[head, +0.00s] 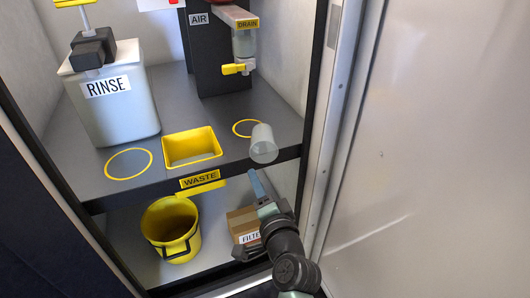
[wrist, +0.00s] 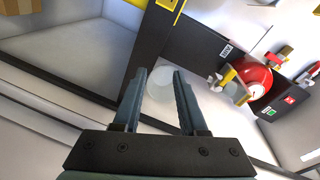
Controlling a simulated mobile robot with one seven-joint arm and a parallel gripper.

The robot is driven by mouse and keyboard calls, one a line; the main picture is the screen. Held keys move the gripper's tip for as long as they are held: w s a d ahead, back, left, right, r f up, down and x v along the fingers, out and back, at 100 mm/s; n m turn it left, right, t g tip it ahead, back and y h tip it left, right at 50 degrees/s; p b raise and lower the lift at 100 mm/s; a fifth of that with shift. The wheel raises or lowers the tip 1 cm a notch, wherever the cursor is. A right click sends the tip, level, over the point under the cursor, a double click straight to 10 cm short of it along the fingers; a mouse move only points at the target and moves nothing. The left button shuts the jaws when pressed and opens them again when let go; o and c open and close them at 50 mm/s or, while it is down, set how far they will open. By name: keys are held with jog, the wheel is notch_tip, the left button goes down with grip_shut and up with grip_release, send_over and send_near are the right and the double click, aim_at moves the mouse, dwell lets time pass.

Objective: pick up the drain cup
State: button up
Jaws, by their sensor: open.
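The drain cup (head: 264,144) is a small translucent whitish cup at the front right of the grey upper shelf, close to its front edge. It looks tilted in the head view; I cannot tell whether it touches the shelf. My gripper (head: 256,182) is open and empty, in front of and a little below the cup. In the wrist view, the pale, see-through cup (wrist: 160,84) shows faintly between the two spread fingers (wrist: 160,74), apart from them as far as I can tell.
A yellow ring (head: 235,128) marks the shelf behind the cup, under the drain tap (head: 236,69). A yellow waste tray (head: 193,162) and rinse container (head: 116,112) stand left. Below are a yellow bucket (head: 165,215) and a cardboard box (head: 238,217). A door frame (head: 335,130) rises close on the right.

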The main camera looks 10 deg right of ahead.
jog(key=a+f+n+h+b, duration=0.1)
jog(key=a+n+b, duration=0.1)
jog(key=n, duration=0.1)
jog(key=n+h+b, duration=0.4)
jog(key=h, duration=0.1)
send_near(252, 142)
jog(key=shift+t, duration=0.4)
jog(key=b+x, duration=0.2)
jog(key=x, duration=0.1)
jog(key=f+b+x, duration=0.1)
jog(key=b+x, duration=0.1)
jog(key=x, duration=0.1)
jog(key=b+x, duration=0.2)
jog(key=x, duration=0.1)
jog(key=shift+d+f, duration=0.1)
jog(key=shift+f, duration=0.25)
jog(key=shift+w+d+r, duration=0.1)
jog(key=shift+w+d, duration=0.05)
jog(key=shift+w, duration=0.4)
grip_shut()
jog(key=shift+r, duration=0.1)
